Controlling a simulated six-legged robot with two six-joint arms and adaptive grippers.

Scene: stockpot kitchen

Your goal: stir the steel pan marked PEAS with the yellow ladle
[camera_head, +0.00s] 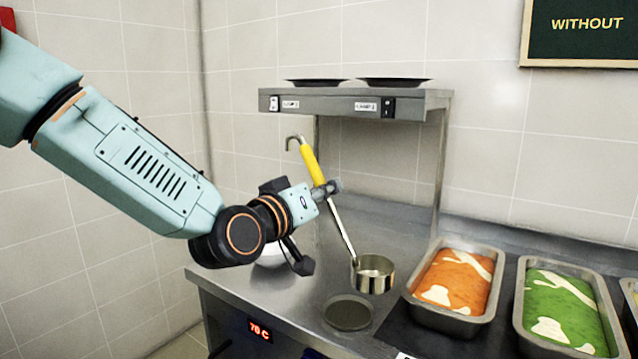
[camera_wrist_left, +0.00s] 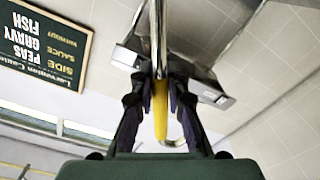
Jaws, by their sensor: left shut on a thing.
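My left gripper (camera_head: 326,190) is shut on the yellow handle of the ladle (camera_head: 312,164). In the left wrist view the yellow handle (camera_wrist_left: 160,108) lies between the fingers (camera_wrist_left: 160,90). A steel pan with green, white-streaked food (camera_head: 562,306) stands at the right. Another steel pan with orange, white-streaked food (camera_head: 455,279) stands left of it. I cannot read a PEAS mark on either pan. My right gripper is out of view.
A round dark disc or well (camera_head: 348,312) is in the steel counter below the ladle. A white bowl (camera_head: 272,256) stands behind my gripper. A shelf (camera_head: 345,103) with dark plates is above the counter's back. Another pan (camera_head: 633,300) is cut off at the right edge.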

